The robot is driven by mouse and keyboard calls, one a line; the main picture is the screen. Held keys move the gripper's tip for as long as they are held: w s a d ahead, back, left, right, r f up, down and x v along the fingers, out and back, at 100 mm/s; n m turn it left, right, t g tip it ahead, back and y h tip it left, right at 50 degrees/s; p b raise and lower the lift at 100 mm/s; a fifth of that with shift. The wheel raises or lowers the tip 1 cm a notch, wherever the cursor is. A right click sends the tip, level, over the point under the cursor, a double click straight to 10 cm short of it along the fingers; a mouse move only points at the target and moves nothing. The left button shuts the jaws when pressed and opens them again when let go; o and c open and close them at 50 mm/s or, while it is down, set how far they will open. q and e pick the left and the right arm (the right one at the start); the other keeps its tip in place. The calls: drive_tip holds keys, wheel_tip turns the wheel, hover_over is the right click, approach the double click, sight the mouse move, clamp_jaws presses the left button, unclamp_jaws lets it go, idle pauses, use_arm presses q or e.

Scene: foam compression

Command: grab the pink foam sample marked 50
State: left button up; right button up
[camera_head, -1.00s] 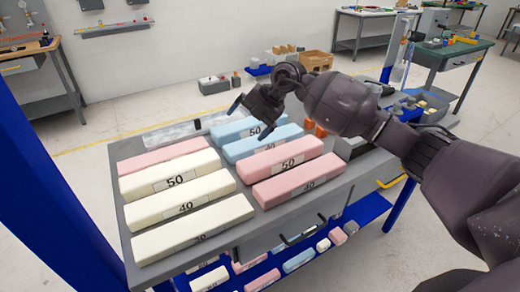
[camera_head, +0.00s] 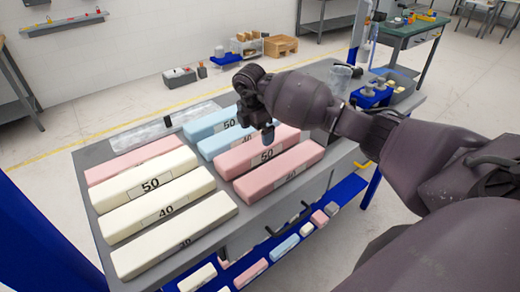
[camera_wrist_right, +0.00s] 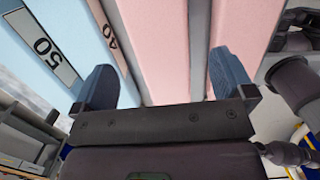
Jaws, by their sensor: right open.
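The pink foam sample marked 50 (camera_head: 240,162) lies flat on the grey table top, with its label facing the front. Part of it is hidden behind my right gripper (camera_head: 257,126), which is above its far part. In the right wrist view a pink block (camera_wrist_right: 163,40), likely this sample, lies between the two blue fingers of my right gripper (camera_wrist_right: 162,66). The fingers are open and hold nothing; whether they touch foam I cannot tell. My left gripper is not in view.
Another pink block (camera_head: 290,172) lies just in front, its label hidden or unclear. Blue blocks marked 50 (camera_head: 205,124) and 40 (camera_head: 213,146) lie behind. Several cream blocks (camera_head: 165,205) and a pink one (camera_head: 130,163) fill the left side of the table (camera_head: 95,155).

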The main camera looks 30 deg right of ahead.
sight(260, 143)
drive_tip(key=shift+w+d+f, duration=0.1)
drive_tip(key=shift+d+f, duration=0.1)
drive_tip(key=shift+f, duration=0.85)
drive_tip(key=shift+s+d+f, duration=0.1)
drive_tip(key=shift+d+f, duration=0.15)
drive_tip(key=shift+f, duration=0.85)
drive_tip(key=shift+w+d+f, duration=0.1)
drive_tip(key=shift+d+f, duration=0.1)
drive_tip(key=shift+f, duration=0.85)
drive_tip(key=c, duration=0.9)
drive_tip(key=shift+r, duration=0.1)
